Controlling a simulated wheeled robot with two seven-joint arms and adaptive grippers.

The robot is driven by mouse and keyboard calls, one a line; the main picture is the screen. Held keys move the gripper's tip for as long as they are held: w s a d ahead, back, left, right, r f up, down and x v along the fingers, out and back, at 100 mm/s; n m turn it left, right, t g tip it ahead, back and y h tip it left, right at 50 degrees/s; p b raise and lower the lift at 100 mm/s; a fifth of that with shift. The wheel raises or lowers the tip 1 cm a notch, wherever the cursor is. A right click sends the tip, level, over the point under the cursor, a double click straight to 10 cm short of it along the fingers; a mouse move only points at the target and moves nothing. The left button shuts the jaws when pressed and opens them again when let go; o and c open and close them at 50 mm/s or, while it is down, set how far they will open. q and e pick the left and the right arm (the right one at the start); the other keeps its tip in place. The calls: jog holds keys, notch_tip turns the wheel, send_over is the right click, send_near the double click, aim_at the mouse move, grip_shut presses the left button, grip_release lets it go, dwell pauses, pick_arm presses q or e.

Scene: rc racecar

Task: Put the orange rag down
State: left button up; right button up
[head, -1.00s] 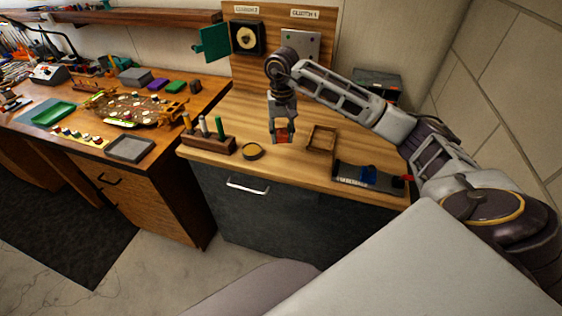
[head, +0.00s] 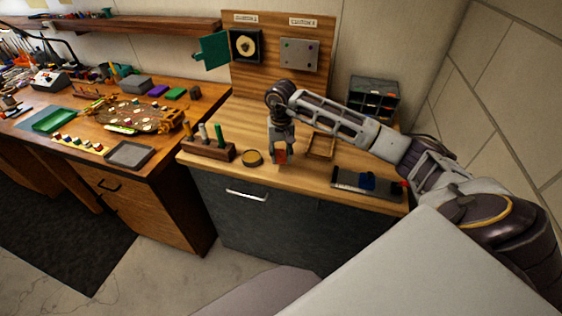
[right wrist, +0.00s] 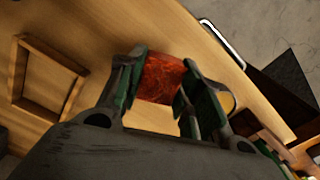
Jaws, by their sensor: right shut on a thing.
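The orange-red rag (head: 281,157) is between the fingers of my right gripper (head: 281,152), over the front part of the wooden workbench (head: 300,174). In the right wrist view the rag (right wrist: 161,77) spans the gap between the two fingertips of my right gripper (right wrist: 158,85), which is shut on it. Bare wood shows around the rag. I cannot tell whether the rag touches the bench top. My left gripper is not in view.
A shallow wooden tray (head: 321,155) stands just right of the rag. A round yellow-topped tin (head: 252,157) and a holder with upright tools (head: 207,150) stand to its left. A dark tray with a blue item (head: 367,182) lies at the right. The bench's front edge is close.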

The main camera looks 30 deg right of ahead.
aim_at(281, 162)
jog(key=shift+f, duration=0.35)
notch_tip(281, 162, down, 2)
jog(key=shift+f, duration=0.6)
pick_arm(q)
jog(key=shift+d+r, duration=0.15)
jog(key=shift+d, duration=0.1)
pick_arm(e)
jog(key=o, duration=0.7)
jog(key=shift+o, duration=1.1)
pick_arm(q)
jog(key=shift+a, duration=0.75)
